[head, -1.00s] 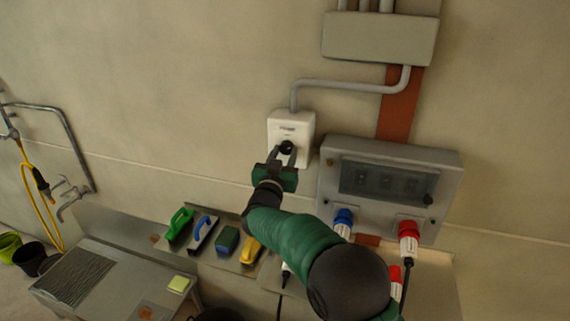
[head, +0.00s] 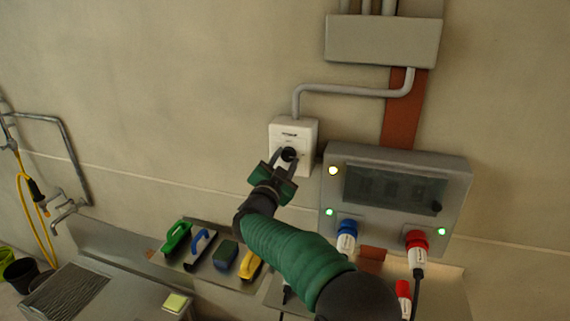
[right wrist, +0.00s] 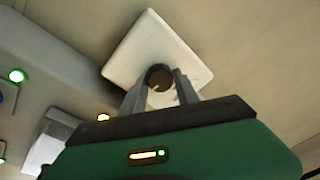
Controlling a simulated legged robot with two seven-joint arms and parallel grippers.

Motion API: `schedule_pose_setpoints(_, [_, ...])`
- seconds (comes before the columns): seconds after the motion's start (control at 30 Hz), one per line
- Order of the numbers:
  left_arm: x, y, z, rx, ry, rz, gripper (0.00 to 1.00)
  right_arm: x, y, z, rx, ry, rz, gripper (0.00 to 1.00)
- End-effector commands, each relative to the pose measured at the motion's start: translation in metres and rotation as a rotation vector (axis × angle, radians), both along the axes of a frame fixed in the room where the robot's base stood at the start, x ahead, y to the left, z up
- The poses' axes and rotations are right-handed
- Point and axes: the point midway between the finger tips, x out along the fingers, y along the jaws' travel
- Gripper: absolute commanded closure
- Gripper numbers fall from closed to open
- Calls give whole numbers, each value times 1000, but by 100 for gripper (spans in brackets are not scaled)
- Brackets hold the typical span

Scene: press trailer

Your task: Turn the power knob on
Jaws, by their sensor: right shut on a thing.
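The power knob (head: 289,154) is a dark round knob on a white switch box (head: 293,133) on the wall. In the right wrist view the knob (right wrist: 160,77) sits between my fingertips, in front of the white plate (right wrist: 150,40). My right gripper (head: 287,158), green and black, is shut on the knob, one grey finger on each side. A pale mark shows on the knob's face. The lower part of the knob and box is partly hidden by the gripper. My left gripper is not in view.
A grey panel box (head: 455,180) with lit yellow and green lamps is right of the switch. A grey conduit (head: 350,90) runs above. A sink stands at left.

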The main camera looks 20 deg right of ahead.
Motion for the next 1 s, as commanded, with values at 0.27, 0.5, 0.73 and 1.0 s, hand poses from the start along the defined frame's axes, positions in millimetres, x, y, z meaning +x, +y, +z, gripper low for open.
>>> schedule_pose_setpoints(0.27, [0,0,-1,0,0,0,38,0,1,-5,9,3,1,100])
schedule_pose_setpoints(0.5, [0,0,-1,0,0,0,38,0,1,-4,8,3,1,49])
schedule_pose_setpoints(0.73, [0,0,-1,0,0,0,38,1,0,-2,6,1,0,42])
schedule_pose_setpoints(1.0, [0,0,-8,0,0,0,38,-14,11,-6,5,0,2,42])
